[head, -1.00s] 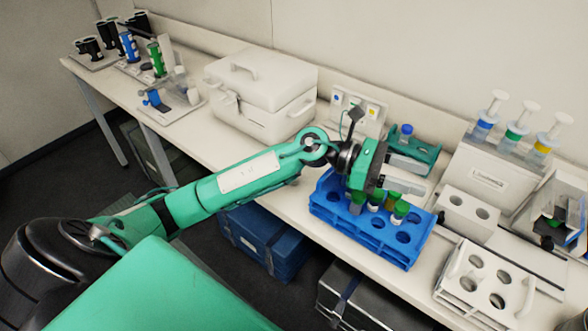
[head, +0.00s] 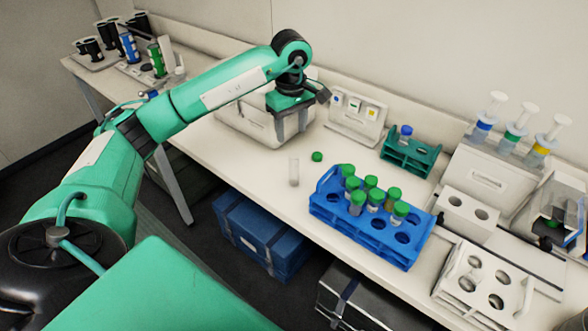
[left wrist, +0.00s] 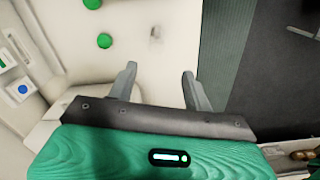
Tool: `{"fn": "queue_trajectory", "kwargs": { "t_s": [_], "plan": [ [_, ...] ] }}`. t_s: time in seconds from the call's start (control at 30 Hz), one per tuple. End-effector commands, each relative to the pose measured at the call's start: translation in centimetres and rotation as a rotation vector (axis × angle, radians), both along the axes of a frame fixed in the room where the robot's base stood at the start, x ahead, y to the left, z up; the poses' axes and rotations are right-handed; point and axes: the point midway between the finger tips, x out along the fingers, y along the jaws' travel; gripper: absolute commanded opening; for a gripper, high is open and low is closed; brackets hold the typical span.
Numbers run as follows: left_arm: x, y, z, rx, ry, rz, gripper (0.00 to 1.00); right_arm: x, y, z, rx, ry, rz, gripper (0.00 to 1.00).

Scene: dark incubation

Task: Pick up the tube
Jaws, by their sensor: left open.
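A clear, pale, uncapped tube (head: 294,172) appears to stand upright on the bench, left of the blue rack. A loose green cap (head: 317,156) lies to its right. In the left wrist view the tube (left wrist: 155,33) is a faint pale shape beyond the fingertips, and the green cap (left wrist: 104,41) is to its left. My left gripper (head: 291,138) is open and empty, fingers down, behind the tube in the head view and apart from it. Its two fingers (left wrist: 158,70) also show spread in the left wrist view. My right gripper is out of view.
A blue rack (head: 365,235) holds several green-capped tubes (head: 371,182). A teal rack (head: 410,158) with a blue-capped tube is behind it. A white case (head: 240,125) stands behind my left gripper. The bench around the loose tube is clear; its front edge is close.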

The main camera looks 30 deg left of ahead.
Motion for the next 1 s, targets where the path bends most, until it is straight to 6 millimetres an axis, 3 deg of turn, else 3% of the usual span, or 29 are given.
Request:
{"fn": "queue_trajectory", "kwargs": {
  "t_s": [0.3,0.57,0.77,1.0],
  "plan": [
    [0.0,-0.1,-5.6,-0.003,0.003,0.000,0.51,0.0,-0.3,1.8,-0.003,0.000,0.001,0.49],
    [0.1,-0.1,-7.3,-0.003,0.002,0.001,0.51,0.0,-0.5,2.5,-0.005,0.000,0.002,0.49],
    [0.7,-0.1,-9.7,-0.005,0.005,0.001,0.51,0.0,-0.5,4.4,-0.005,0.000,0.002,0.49],
    [0.8,-0.1,-11.9,-0.004,-0.001,0.000,0.51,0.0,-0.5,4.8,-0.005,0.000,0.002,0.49]
  ]
}}
